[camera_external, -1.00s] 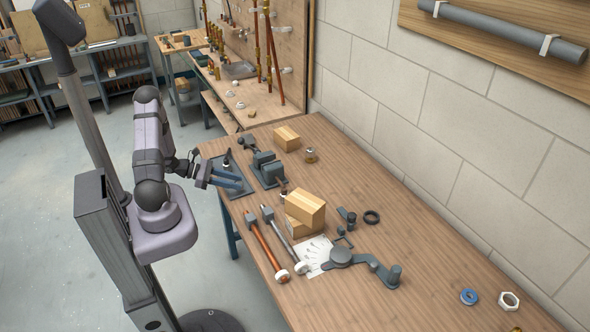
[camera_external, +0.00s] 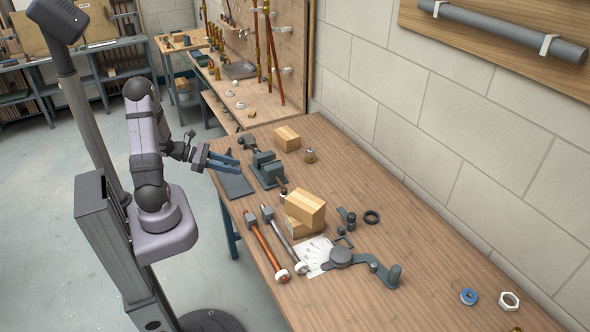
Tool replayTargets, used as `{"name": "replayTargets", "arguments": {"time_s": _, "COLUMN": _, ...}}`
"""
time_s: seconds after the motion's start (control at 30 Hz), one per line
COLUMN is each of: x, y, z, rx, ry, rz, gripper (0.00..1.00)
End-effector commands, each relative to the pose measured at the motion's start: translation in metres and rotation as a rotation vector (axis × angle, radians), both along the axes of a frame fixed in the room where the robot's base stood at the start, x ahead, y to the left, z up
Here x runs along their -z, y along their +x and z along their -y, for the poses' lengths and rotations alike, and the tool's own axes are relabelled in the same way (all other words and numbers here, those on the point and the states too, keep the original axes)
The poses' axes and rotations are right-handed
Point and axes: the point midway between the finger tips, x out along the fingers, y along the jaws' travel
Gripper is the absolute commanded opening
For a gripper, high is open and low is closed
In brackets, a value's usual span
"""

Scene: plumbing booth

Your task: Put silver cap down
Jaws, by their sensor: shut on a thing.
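My gripper (camera_external: 236,163) is over the left edge of the wooden workbench (camera_external: 420,230), above a dark flat mat (camera_external: 237,187). Its two blue fingers point right, toward the grey vise (camera_external: 267,168). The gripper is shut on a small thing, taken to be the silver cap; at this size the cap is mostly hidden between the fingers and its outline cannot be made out. The gripper appears raised above the mat.
Wooden blocks (camera_external: 305,207) stand mid-bench and another block (camera_external: 287,138) farther back. Two long tools (camera_external: 266,247) and a paper sheet (camera_external: 313,256) lie at the front.

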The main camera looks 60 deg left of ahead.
Motion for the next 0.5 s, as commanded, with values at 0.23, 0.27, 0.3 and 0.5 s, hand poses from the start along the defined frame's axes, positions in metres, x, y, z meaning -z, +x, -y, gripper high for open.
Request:
{"name": "replayTargets", "arguments": {"time_s": 0.23, "x": -0.017, "y": 0.000, "z": -0.001, "rx": 0.000, "ry": 0.006, "rz": 0.003, "gripper": 0.09}}
{"name": "replayTargets", "arguments": {"time_s": 0.27, "x": -0.020, "y": 0.000, "z": -0.001, "rx": 0.000, "ry": 0.006, "rz": 0.003, "gripper": 0.09}}
{"name": "replayTargets", "arguments": {"time_s": 0.3, "x": -0.026, "y": 0.000, "z": -0.001, "rx": 0.001, "ry": 0.008, "rz": 0.002, "gripper": 0.09}}
{"name": "replayTargets", "arguments": {"time_s": 0.5, "x": -0.047, "y": 0.000, "z": -0.001, "rx": 0.000, "ry": 0.006, "rz": 0.003, "gripper": 0.09}}
